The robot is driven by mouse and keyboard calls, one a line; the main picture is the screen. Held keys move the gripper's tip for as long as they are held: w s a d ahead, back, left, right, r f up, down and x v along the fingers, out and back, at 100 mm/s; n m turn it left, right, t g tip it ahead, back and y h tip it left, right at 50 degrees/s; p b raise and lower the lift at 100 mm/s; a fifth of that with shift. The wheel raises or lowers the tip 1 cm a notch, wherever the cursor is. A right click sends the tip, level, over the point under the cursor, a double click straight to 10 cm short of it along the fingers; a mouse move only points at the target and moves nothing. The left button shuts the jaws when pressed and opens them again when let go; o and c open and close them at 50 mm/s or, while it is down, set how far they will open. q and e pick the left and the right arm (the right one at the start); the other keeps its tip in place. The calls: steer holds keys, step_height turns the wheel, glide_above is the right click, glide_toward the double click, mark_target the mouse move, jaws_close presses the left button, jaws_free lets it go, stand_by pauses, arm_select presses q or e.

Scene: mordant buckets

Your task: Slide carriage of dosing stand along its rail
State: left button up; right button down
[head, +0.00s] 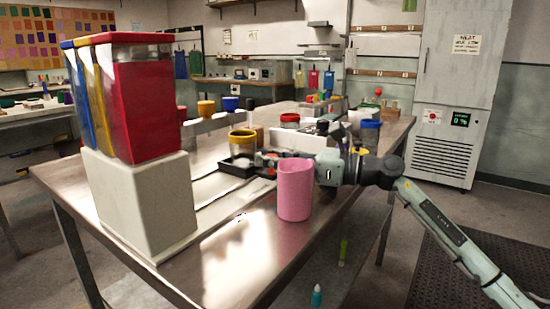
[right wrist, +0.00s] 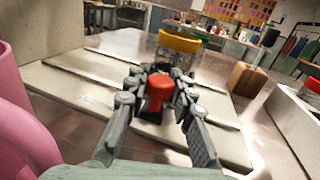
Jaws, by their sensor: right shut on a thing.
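The dosing stand has a white block (head: 140,200) carrying red (head: 148,105), yellow and blue hoppers. Its rail (head: 215,190) is a pale base with long strips running along the table, also seen in the right wrist view (right wrist: 95,82). The carriage (head: 236,168) is a dark tray on the rail, away from the white block. A yellow-rimmed clear jar (head: 242,145) stands at it. My right gripper (head: 262,161) is shut on the carriage's red knob (right wrist: 158,90); its fingers lie on both sides of it. My left gripper is not in view.
A pink jug (head: 294,190) stands close in front of my right gripper and hides part of it. A wooden block (right wrist: 246,78) and a white box (head: 298,139) stand beyond. A red-lidded jar (head: 289,121) is farther back. The table's near left part is clear.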

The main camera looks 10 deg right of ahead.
steer(key=shift+w+d, duration=0.1)
steer(key=c, duration=1.3)
jaws_free()
steer(key=shift+o, duration=0.2)
steer(key=shift+r, duration=5)
